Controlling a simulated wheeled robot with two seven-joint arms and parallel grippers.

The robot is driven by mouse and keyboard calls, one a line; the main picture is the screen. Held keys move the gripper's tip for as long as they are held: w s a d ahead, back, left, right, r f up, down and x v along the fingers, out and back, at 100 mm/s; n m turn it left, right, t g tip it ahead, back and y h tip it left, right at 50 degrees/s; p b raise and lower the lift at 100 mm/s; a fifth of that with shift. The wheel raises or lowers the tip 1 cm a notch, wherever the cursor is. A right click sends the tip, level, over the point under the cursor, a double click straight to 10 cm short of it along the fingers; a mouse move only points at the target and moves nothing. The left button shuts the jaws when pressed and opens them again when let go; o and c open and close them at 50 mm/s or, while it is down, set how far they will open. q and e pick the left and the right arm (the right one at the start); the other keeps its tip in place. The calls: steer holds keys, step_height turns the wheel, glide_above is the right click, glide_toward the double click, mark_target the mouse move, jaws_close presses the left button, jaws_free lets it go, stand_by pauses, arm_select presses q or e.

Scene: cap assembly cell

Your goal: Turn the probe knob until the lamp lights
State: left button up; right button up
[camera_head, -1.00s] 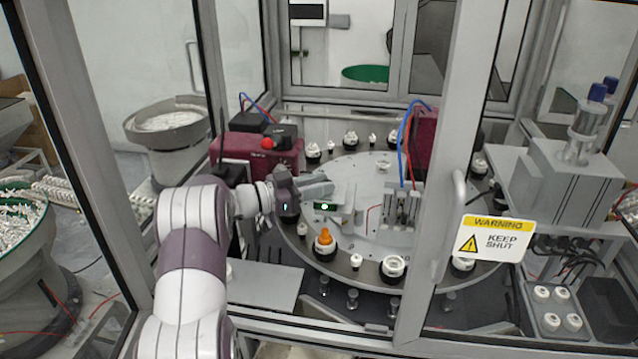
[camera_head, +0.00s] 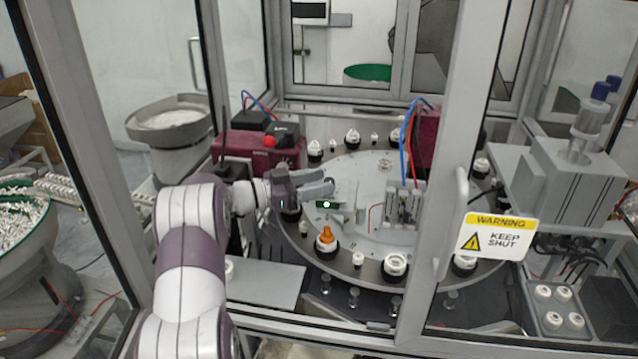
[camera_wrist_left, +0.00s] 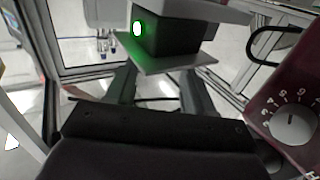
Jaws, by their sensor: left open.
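My left gripper (camera_head: 320,185) reaches in from the left over the round table, with its fingers pointing right. It is open and empty, just above and left of a dark box with a small green lamp (camera_head: 327,204), which glows. In the left wrist view the lamp (camera_wrist_left: 137,28) also glows green on the dark box (camera_wrist_left: 175,38), just beyond the open fingers (camera_wrist_left: 158,92). A white round knob (camera_wrist_left: 293,123) with a numbered scale sits on a dark red housing at the right there, apart from the fingers. My right gripper is not in view.
A dark red unit (camera_head: 262,150) with a red button (camera_head: 269,141) stands behind my left wrist. A piece with an orange top (camera_head: 326,235) stands on the table rim near the gripper. A door post (camera_head: 440,150) and a warning sign (camera_head: 497,237) are at the right.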

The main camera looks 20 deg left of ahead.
arm_select(q)
steer(key=b+v, duration=0.2)
steer(key=v, duration=0.5)
steer(key=shift+b, duration=0.35)
steer(key=shift+d, duration=0.1)
